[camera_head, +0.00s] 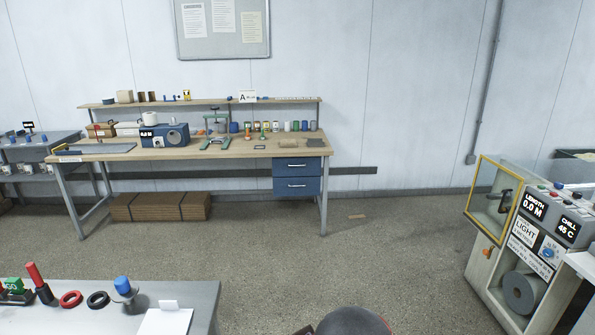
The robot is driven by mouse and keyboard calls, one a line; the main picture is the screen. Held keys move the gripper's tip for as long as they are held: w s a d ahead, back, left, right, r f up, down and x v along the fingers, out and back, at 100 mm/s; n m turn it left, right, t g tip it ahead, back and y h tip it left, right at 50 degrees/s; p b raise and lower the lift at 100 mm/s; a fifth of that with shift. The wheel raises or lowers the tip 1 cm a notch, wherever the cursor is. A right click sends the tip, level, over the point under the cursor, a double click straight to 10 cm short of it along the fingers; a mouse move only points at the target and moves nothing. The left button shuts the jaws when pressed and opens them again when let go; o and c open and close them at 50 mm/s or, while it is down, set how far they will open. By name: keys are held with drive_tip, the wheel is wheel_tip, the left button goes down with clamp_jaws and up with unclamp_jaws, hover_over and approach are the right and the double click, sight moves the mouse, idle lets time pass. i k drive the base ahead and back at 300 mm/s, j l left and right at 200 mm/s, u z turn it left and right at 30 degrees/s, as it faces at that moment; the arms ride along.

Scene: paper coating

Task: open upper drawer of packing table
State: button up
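The packing table (105,158) stands against the far wall, with a wooden top and metal legs. Under its right end hang two blue drawers, each with a light handle. The upper drawer (291,166) looks closed, flush with the lower drawer (297,187). A dark rounded shape at the bottom centre edge looks like part of my own arm. My gripper's fingers cannot be seen, and nothing of mine is near the drawers.
A grey table (200,294) with red and black rings is at the near left. A machine with a yellow-framed window (493,188) stands at right. Flat cardboard (165,206) lies under the packing table. The floor (360,250) before the drawers is open, with a small scrap on it.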

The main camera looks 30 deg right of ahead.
sight(296, 158)
drive_tip(key=i+l+z, duration=0.25)
drive_tip(key=i+z, duration=0.25)
drive_tip(key=i, duration=0.15)
drive_tip(key=i+l+z, duration=0.2)
drive_tip(key=i, duration=0.8)
drive_tip(key=i+z, duration=0.2)
drive_tip(key=i, duration=0.85)
drive_tip(key=i+l+u, duration=0.15)
drive_tip(key=i, duration=0.3)
drive_tip(key=i+u, duration=0.15)
drive_tip(key=i, duration=0.35)
drive_tip(key=i+l+u, duration=0.2)
drive_tip(key=i, duration=0.25)
